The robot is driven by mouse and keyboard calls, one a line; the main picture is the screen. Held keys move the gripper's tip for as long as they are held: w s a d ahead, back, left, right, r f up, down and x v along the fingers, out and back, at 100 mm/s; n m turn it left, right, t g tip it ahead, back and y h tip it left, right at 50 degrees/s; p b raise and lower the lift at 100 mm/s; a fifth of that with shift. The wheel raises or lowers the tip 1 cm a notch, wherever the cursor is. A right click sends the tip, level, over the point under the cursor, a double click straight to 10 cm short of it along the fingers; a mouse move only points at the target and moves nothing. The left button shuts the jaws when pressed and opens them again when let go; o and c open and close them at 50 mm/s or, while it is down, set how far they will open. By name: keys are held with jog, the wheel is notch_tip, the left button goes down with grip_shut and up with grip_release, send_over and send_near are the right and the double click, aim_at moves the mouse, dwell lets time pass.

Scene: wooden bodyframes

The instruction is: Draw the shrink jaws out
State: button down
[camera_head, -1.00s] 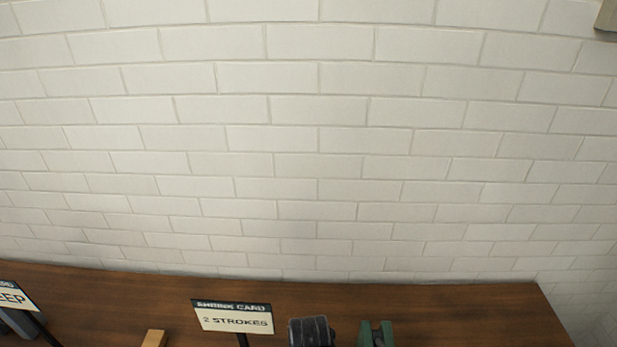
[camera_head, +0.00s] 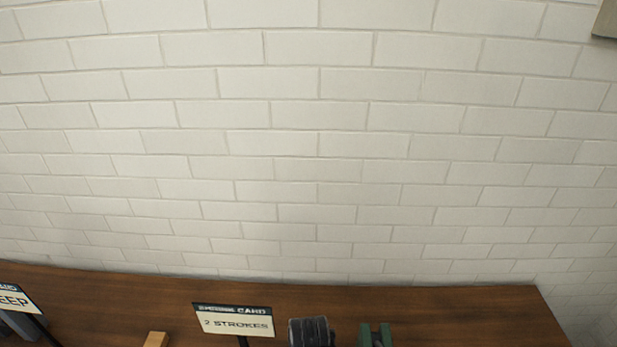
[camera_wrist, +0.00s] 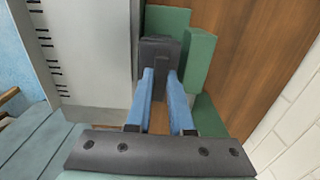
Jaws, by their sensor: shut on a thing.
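In the wrist view my gripper (camera_wrist: 160,80) has two blue fingers closed on a dark grey block (camera_wrist: 160,50). The block sits against green upright parts (camera_wrist: 199,60), with another green part (camera_wrist: 168,18) behind it. These look like the shrink jaws and their handle; the fingers hide the lower part of the block. In the head view a green slotted piece (camera_head: 366,335) shows at the bottom edge, cut off by the frame. My gripper is not visible there.
A sign (camera_head: 234,321) reading "2 strokes" stands on the brown bench (camera_head: 450,310). A dark ridged object (camera_head: 312,332) is beside the green piece, and a wooden block (camera_head: 156,339) lies left. A light grey panel with black marks (camera_wrist: 85,45) stands close to the left of my fingers.

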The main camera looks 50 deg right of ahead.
jog(key=shift+r+p, duration=1.65)
jog(key=shift+r, duration=0.15)
jog(key=shift+w, duration=0.15)
